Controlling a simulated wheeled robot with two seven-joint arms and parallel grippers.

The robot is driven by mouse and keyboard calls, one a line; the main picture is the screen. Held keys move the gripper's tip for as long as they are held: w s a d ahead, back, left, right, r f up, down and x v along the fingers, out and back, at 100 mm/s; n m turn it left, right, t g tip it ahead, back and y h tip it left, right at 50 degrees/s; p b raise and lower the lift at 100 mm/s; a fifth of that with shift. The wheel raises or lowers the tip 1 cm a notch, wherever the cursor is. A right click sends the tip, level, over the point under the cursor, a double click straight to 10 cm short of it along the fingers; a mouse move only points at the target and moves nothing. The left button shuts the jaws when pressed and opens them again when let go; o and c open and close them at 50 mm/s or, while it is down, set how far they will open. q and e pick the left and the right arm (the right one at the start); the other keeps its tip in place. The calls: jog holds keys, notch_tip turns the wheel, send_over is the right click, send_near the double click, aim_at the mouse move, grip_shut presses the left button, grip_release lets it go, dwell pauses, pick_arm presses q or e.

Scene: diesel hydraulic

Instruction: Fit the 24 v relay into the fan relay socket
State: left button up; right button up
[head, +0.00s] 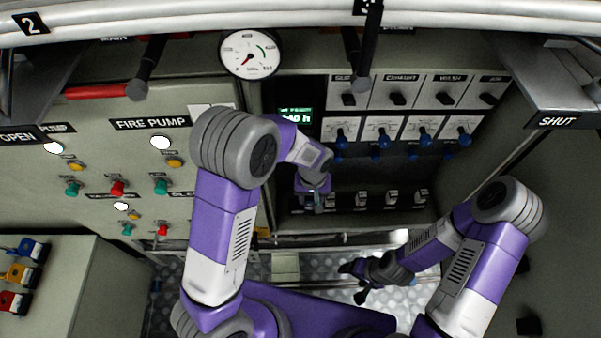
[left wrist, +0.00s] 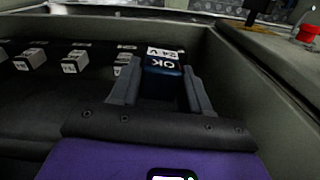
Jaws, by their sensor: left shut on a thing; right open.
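The 24 V relay (left wrist: 162,66) is a dark blue block with a white "24 V" label and "OK" on it. My left gripper (left wrist: 160,85) is shut on it, a finger at each side. In the head view my left gripper (head: 313,202) is at the left end of the lower relay row inside the panel recess, and the relay is mostly hidden there. I cannot pick out the fan relay socket, nor tell whether the relay touches one. My right gripper (head: 358,278) is open and empty, low over the metal floor.
Several white-topped relays (head: 391,198) stand in a row right of my left gripper; they also show in the left wrist view (left wrist: 75,61). Blue-knobbed switches (head: 383,140) are above. The recess wall (left wrist: 245,85) is close beside the gripper.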

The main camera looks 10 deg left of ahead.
pick_arm(q)
jog(key=w+a+f+n+p, duration=0.3)
jog(key=w+a+f+n, duration=0.2)
jog(key=f+n, duration=0.1)
jog(key=shift+w+a+f+n+p, duration=0.25)
jog(key=shift+a+n+p, duration=0.15)
jog(key=shift+n, duration=0.2)
pick_arm(e)
notch_tip(320, 180, up, 5)
jog(key=shift+s+f, duration=0.15)
jog(key=shift+f, duration=0.05)
pick_arm(q)
jog(key=shift+f+b, duration=1.2)
jog(key=shift+f, duration=0.45)
pick_arm(e)
jog(key=shift+f, duration=1.15)
pick_arm(q)
jog(key=shift+f+b, duration=0.8)
jog(key=shift+f, duration=0.4)
pick_arm(e)
jog(key=shift+f, duration=0.85)
pick_arm(q)
jog(key=o, duration=1.1)
jog(key=shift+o, duration=0.2)
